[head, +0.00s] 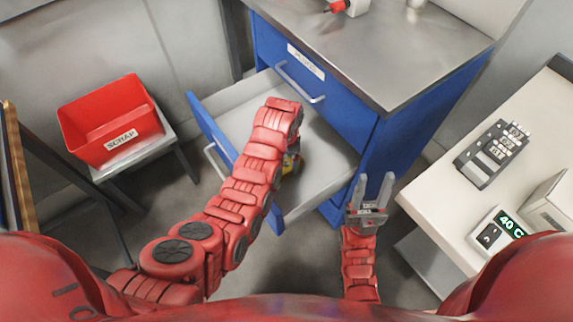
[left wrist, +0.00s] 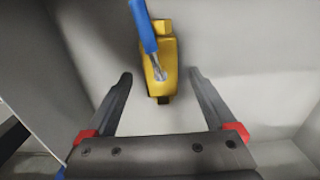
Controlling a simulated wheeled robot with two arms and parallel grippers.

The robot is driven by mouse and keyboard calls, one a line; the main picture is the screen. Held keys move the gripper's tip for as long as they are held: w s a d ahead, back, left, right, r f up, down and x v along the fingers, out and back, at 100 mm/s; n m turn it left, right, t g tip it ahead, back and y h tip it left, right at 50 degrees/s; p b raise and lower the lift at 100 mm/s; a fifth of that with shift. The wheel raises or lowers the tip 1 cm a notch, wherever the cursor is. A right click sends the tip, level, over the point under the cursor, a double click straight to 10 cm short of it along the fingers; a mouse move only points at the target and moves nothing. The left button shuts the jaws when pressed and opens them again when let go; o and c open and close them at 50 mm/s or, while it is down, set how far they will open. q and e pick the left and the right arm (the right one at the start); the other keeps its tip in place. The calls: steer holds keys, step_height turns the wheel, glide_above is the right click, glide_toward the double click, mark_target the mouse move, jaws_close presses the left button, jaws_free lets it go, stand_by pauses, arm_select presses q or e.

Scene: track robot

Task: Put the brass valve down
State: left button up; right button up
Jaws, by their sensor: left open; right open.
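The brass valve (left wrist: 162,75) is a yellow body with a blue lever handle. In the left wrist view it lies on the pale floor of the open drawer (head: 232,110). In the head view a little of the valve (head: 287,165) shows beside my left forearm, which hides the rest. My left gripper (left wrist: 160,78) is open over the drawer, one finger on each side of the valve's lower part, with a gap to each finger. My right gripper (head: 373,187) is open and empty, outside the drawer at its right front corner.
The drawer belongs to a blue cabinet (head: 420,130) with a steel top; a closed drawer (head: 320,95) is above it. A red SCRAP bin (head: 112,120) stands on a stool at the left. A pale bench (head: 440,205) at the right carries devices.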

arm_select(q)
step_height(320, 180, up, 8)
steer(key=shift+f+p, duration=0.25)
steer(key=shift+p, duration=0.5)
